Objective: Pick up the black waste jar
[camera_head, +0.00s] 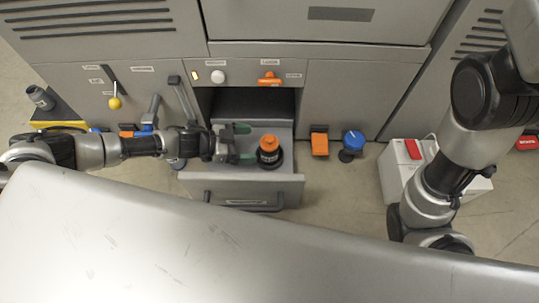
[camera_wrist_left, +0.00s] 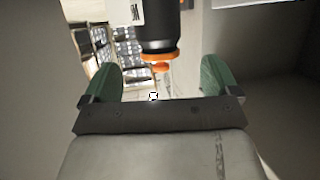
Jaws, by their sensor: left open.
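The black waste jar (camera_head: 269,152), with an orange top, stands upright in the open grey drawer (camera_head: 225,188). My left gripper (camera_head: 243,143) reaches in from the left, low over the drawer. Its green fingers are open and point at the jar, with the jar just beyond the fingertips. In the left wrist view the jar (camera_wrist_left: 162,30) appears upside down, black with a white label and an orange band, ahead of the open fingers (camera_wrist_left: 160,82). Nothing shows held between them. My right arm rises at the right; its gripper is out of view.
The drawer is pulled out below a dark opening (camera_head: 250,103) in the grey machine. Above it are a white knob (camera_head: 218,77) and an orange handle (camera_head: 269,79). An orange item (camera_head: 319,142) and a blue knob (camera_head: 353,141) are at the right. A white box (camera_head: 395,170) stands farther right.

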